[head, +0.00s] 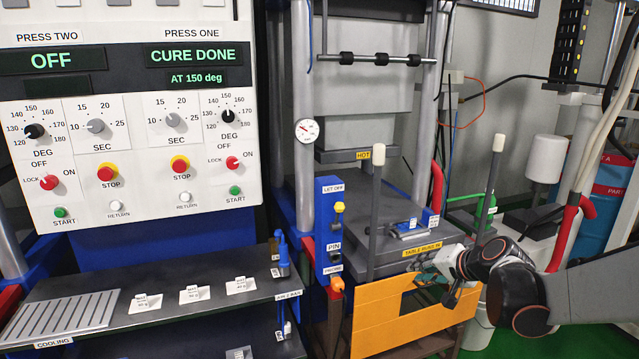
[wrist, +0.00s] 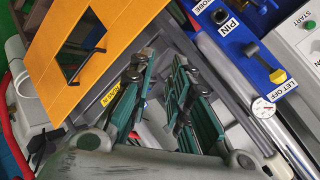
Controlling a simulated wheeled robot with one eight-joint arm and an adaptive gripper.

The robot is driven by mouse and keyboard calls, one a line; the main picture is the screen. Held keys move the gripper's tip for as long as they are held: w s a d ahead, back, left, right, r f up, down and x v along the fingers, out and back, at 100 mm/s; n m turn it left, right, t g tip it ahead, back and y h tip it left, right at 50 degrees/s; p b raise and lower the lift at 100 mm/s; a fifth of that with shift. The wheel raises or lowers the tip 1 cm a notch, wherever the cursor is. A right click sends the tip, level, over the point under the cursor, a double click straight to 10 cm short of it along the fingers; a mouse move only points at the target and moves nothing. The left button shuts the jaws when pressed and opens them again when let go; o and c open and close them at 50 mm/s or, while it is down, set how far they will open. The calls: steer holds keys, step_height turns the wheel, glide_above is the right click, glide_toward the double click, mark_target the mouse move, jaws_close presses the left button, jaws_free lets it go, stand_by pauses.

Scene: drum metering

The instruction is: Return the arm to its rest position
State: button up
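My arm reaches in from the right in the head view. My gripper (head: 445,272) is at the front edge of press one's dark table (head: 390,245), just above the orange guard panel (head: 400,318). In the wrist view my gripper (wrist: 160,78) has its two green-sided fingers apart, with nothing seen between them. The orange panel also shows in the wrist view (wrist: 60,40) at upper left. I cannot tell whether the fingers touch the table edge.
A blue post (head: 330,225) with PIN and PROBE labels stands left of the table. Upright grey rods (head: 376,215) rise near my gripper. The control panel (head: 125,130) reads CURE DONE for press one. A cooling rack (head: 65,320) and shelf lie at lower left.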

steer(key=s+a+r+n+g+h, duration=0.1)
steer(key=s+a+r+n, duration=0.2)
steer(key=s, duration=0.4)
steer(key=s+a+r+n+g+h, duration=0.1)
steer(key=s+a+r, duration=0.25)
steer(key=s, duration=0.35)
steer(key=s+d+f+n+g+h, duration=0.1)
steer(key=s+f+n+h, duration=0.1)
steer(key=s, duration=1.5)
step_height(320, 180, down, 2)
steer(key=shift+s+f+n, duration=0.1)
steer(key=shift+s+n, duration=0.15)
steer(key=shift+n, duration=0.35)
